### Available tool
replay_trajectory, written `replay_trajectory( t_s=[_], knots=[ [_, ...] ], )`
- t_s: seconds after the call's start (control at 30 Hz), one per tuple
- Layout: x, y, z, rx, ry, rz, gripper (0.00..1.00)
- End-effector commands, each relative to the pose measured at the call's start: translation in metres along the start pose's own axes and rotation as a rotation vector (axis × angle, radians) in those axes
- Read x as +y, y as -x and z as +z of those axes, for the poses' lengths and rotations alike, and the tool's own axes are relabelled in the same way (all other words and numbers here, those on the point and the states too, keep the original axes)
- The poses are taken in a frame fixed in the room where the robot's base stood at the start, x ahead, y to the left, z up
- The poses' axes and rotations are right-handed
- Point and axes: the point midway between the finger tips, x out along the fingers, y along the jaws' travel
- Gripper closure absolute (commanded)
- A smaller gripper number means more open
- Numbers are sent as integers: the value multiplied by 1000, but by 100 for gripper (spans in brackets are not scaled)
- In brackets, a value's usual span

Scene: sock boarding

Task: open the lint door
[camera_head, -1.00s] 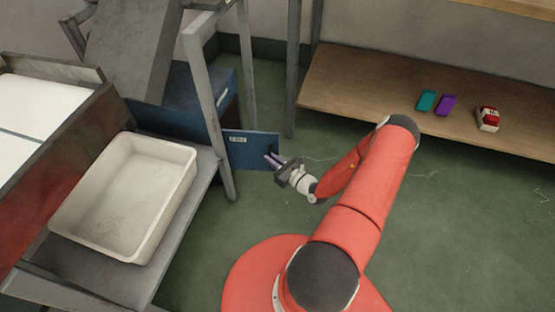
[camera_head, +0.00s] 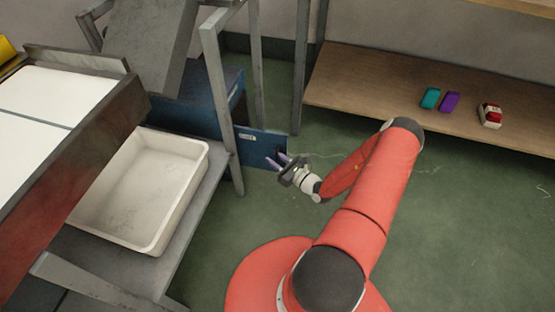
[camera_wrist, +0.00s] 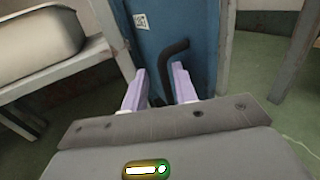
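The lint door (camera_head: 258,146) is a blue panel with a small white label, standing out from the blue cabinet (camera_head: 190,112) beside a grey frame leg. It also shows in the wrist view (camera_wrist: 190,25) with its label and a bent black handle (camera_wrist: 168,62). My gripper (camera_head: 282,160) is at the door's right part in the head view. In the wrist view its two lilac fingers (camera_wrist: 159,72) are apart, and the handle runs between them, closer to the right finger. I cannot tell whether either finger touches it.
A white tub (camera_head: 140,195) sits on a grey shelf at left. Grey frame legs (camera_head: 222,110) stand near the door. A wooden shelf (camera_head: 370,88) at the back holds teal (camera_head: 430,98) and purple (camera_head: 449,102) blocks and a red-white item (camera_head: 490,115). Green floor is clear at right.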

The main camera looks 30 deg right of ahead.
Motion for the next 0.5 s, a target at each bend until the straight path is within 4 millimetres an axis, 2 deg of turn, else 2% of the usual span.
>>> replay_trajectory(
  t_s=[0.33, 0.5],
  knots=[
    [-3, 5, -1, 2, 1, -8, 69],
    [-4, 28, -1, 3, 1, -9, 69]
  ],
)
